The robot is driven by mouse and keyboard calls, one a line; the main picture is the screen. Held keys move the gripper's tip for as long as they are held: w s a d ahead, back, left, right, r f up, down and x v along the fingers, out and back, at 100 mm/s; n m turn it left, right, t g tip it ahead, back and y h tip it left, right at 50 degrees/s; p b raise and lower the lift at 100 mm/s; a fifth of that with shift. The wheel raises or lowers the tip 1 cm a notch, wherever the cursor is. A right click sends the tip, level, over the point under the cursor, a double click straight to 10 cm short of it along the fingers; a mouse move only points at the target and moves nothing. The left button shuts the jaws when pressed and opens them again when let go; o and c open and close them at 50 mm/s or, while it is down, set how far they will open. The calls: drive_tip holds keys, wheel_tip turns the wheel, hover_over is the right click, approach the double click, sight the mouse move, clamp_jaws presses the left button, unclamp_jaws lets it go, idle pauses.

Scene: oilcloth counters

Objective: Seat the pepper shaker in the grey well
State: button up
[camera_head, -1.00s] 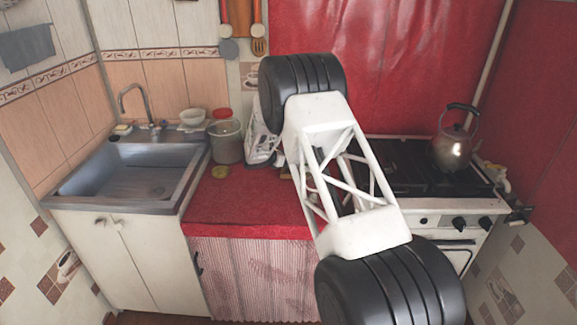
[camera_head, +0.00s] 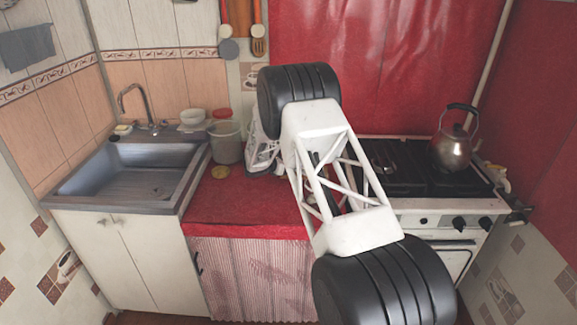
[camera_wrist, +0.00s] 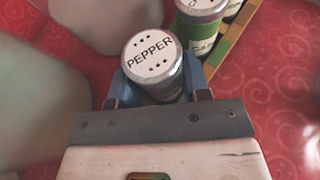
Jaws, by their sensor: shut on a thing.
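The pepper shaker (camera_wrist: 152,58), a cylinder with a white top lettered PEPPER and several holes, is in the wrist view. My gripper (camera_wrist: 160,82) is shut on it, with a blue finger on each side. Its lower body is mostly hidden. In the head view my arm hides the shaker and the fingertips. I cannot make out the grey well in either view.
A green-banded container (camera_wrist: 200,22) stands close behind the shaker, beside a wood-and-green strip (camera_wrist: 222,48). The red counter (camera_head: 245,205) has clear cloth. A bucket (camera_head: 226,142), sink (camera_head: 140,185) and kettle (camera_head: 452,150) stand around it.

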drive_tip(key=shift+f, duration=0.15)
drive_tip(key=o, duration=0.9)
drive_tip(key=shift+s+a+r, duration=0.25)
drive_tip(key=shift+a+r, duration=0.1)
drive_tip(key=v, duration=1.1)
drive_tip(key=shift+r, duration=0.15)
